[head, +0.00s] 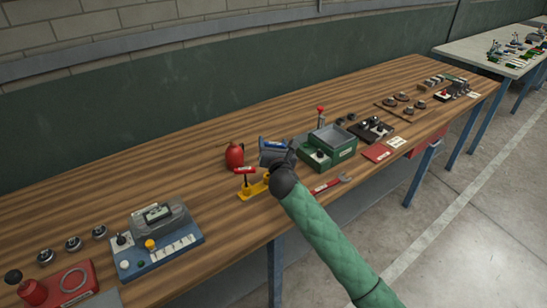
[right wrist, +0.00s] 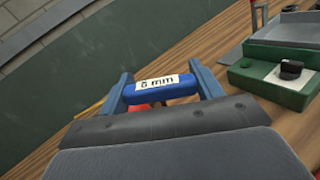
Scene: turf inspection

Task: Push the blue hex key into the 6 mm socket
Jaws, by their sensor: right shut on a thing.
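My right gripper (head: 274,151) is shut on the blue hex key. In the right wrist view the key's blue handle (right wrist: 160,90) lies crosswise between the two blue-grey fingers, with a white "mm" label facing the camera; its number is not sharp. In the head view the gripper is above the bench, just right of a yellow holder (head: 250,191). A red-handled key (head: 245,170) stands upright at the holder. I cannot make out the 6 mm socket or whether the blue key touches it. My left gripper is out of view.
A red oil can (head: 235,155) stands close behind the holder. A green box with a grey tray (head: 333,140) is right of the gripper; a red wrench (head: 332,184) lies in front. A blue device (head: 158,245) is at left. Bare wood lies between it and the holder.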

